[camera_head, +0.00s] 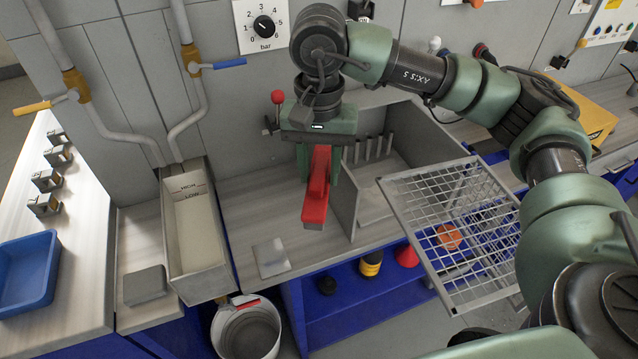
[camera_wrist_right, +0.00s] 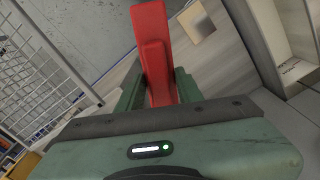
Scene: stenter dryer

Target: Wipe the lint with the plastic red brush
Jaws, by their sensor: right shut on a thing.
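My right gripper (camera_head: 319,168) is shut on the plastic red brush (camera_head: 316,195), above the worktop beside the grey open-topped compartment. The brush points toward the front of the worktop, and its bristles are hidden from view. In the right wrist view the brush (camera_wrist_right: 155,50) sits between the green fingers (camera_wrist_right: 158,92). A wire mesh screen (camera_head: 455,220) is to the right of the brush, apart from it. I cannot clearly make out lint on any surface. My left gripper is not in view.
A pale square plate (camera_head: 271,257) lies on the worktop in front of the brush. The compartment (camera_head: 392,178) with upright pegs stands right of it. A narrow trough (camera_head: 198,230) is to the left, with a bucket (camera_head: 246,330) below. A red-knobbed lever (camera_head: 278,98) stands near my gripper.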

